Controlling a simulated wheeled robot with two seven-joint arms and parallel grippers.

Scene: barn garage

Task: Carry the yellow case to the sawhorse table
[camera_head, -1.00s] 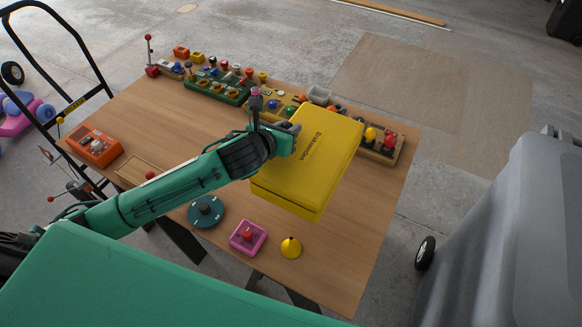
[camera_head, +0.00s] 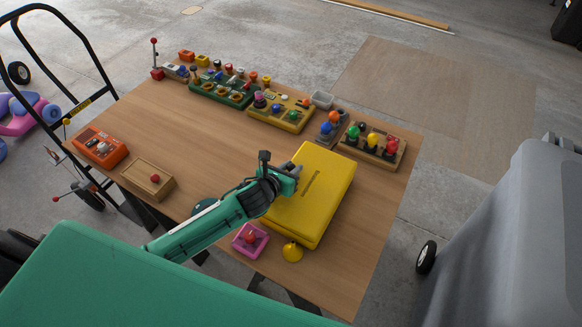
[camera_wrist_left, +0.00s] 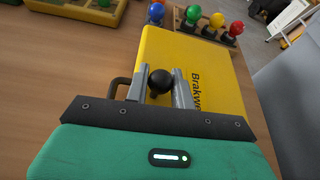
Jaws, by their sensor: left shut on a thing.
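The yellow case (camera_head: 318,190) lies flat on, or just above, the wooden sawhorse table (camera_head: 225,140), toward its front right; I cannot tell whether it touches the top. My left gripper (camera_head: 289,176) is at the case's left edge, shut on it. In the left wrist view the case (camera_wrist_left: 213,62) extends away beyond the gripper's two fingers (camera_wrist_left: 160,88). A black ball-shaped knob (camera_wrist_left: 160,81) shows between the fingers, and part of a dark handle shows beside them. My right gripper is not in view.
A wooden tray (camera_head: 148,180) and an orange box (camera_head: 100,147) are at the left. Button panels, including one with coloured bulbs (camera_head: 372,146), line the back. A grey bin (camera_head: 490,220) stands right.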

